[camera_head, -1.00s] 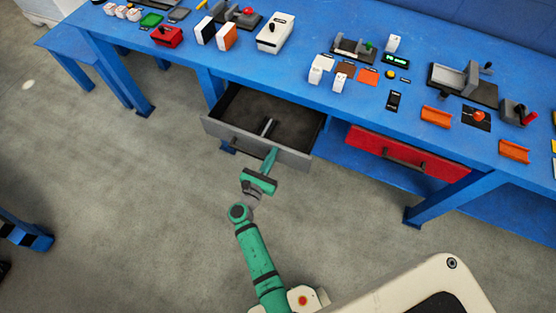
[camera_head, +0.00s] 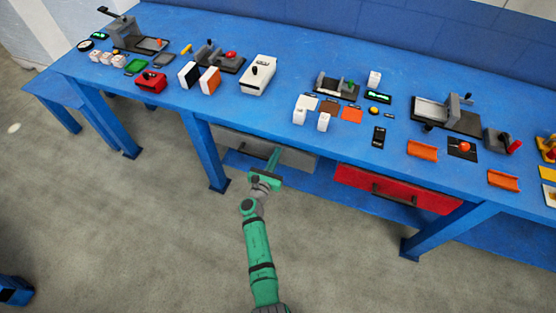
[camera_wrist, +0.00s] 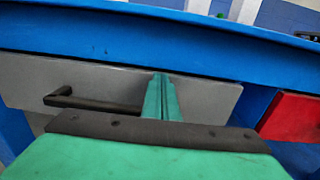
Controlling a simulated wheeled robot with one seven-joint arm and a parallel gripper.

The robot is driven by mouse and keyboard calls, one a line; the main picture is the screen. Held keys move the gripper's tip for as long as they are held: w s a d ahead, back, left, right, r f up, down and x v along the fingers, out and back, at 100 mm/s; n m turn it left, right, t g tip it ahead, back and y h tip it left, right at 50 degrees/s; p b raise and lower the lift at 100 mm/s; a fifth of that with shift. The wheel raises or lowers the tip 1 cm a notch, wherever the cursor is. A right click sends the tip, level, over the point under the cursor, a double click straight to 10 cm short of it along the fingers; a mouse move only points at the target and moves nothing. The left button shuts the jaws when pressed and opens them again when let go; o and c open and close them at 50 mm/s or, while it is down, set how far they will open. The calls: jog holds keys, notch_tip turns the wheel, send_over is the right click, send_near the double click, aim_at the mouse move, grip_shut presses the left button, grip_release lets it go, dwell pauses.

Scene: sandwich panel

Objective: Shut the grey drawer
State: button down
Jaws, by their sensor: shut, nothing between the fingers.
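The grey drawer (camera_head: 299,158) is under the blue table's edge, with its front flush or nearly flush below the tabletop and its inside hidden. My green gripper (camera_head: 273,160) is shut and empty. Its fingertips (camera_wrist: 160,78) are at the drawer front, right of the handle, and appear to touch it. Part of the front is hidden behind my gripper.
A red drawer (camera_head: 396,190) with a dark handle sits to the right, also closed. The blue table (camera_head: 250,110) carries blocks, switches and fixtures. Table legs (camera_head: 205,150) stand left and right of the drawers. The floor in front is clear.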

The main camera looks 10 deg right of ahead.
jog(key=shift+w+d+r+h, duration=0.15)
jog(key=shift+d+h, duration=0.15)
jog(key=shift+d, duration=0.85)
jog(key=a+v, duration=0.1)
jog(key=v, duration=1.4)
jog(key=shift+w, duration=0.4)
